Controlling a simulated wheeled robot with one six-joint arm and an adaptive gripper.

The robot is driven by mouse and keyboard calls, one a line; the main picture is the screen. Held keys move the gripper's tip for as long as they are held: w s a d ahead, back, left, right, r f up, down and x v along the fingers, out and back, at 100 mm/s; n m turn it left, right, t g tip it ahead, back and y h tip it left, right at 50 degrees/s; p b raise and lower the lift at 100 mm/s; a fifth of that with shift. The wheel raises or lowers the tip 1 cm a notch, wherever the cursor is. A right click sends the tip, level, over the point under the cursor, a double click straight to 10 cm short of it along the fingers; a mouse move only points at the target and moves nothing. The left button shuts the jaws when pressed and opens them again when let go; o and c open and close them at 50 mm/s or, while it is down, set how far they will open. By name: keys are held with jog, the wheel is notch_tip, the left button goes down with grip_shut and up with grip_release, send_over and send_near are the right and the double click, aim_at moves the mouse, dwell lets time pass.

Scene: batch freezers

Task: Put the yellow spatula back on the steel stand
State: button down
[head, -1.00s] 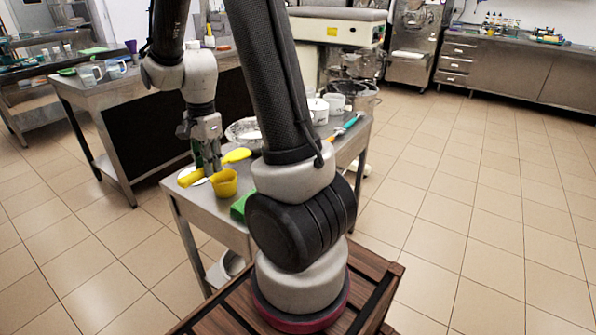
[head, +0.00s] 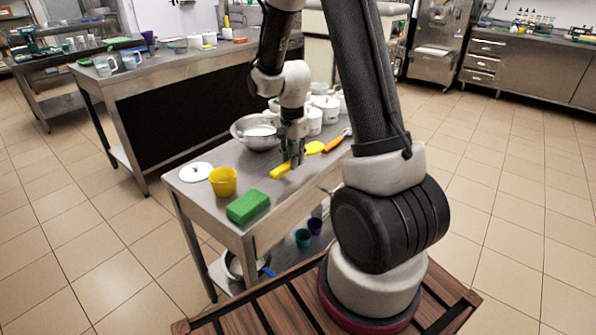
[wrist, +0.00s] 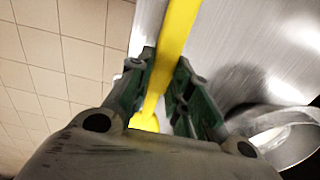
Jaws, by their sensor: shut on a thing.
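The yellow spatula (head: 281,171) is between the fingers of my gripper (head: 294,160). In the wrist view the spatula (wrist: 178,30) runs lengthwise between both fingers of my gripper (wrist: 163,90), which are shut on it. The spatula is over the right part of the steel stand (head: 280,192), a small steel table. I cannot tell whether it touches the top. In the wrist view the steel surface (wrist: 225,45) lies behind the spatula, with floor to the left.
A yellow cup (head: 223,182), green sponge (head: 248,207) and white disc (head: 196,172) are on the stand's left part. A steel bowl (head: 252,133), white pots (head: 325,108) and an orange-handled tool (head: 334,144) are close to my gripper. Bare steel lies right of the sponge.

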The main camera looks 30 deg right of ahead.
aim_at(293, 179)
jog(key=shift+f, duration=2.35)
jog(key=shift+f, duration=0.15)
jog(key=c, duration=1.3)
grip_release()
